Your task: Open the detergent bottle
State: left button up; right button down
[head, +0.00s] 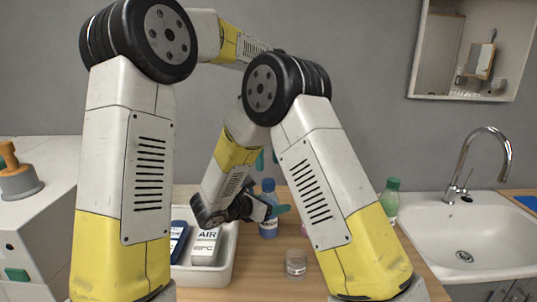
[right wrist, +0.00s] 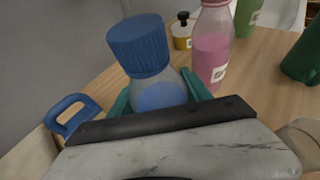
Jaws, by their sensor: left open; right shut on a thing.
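The blue bottle (head: 268,228), which I take to be the detergent bottle, stands upright at the back of the wooden table, right of the white tray. In the right wrist view the bottle (right wrist: 160,95) is clear with blue liquid, and its ribbed blue cap (right wrist: 138,45) is on. My right gripper (head: 272,209) is shut on the bottle's body from the side, its teal fingers on either side of it. My left gripper (head: 267,160) is open above the cap, apart from it. Its hand is mostly hidden behind my right arm.
The white tray (head: 232,262) holds white and blue packs. A clear jar (head: 296,263) stands in front of the bottle. A pink bottle (right wrist: 210,48), a small yellow bottle (right wrist: 183,33) and a green bottle (head: 391,198) stand to the right. A sink (head: 470,235) lies at far right.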

aim_at(269, 181)
pick_arm(q)
notch_tip(269, 181, down, 7)
jog(key=shift+r, duration=0.2)
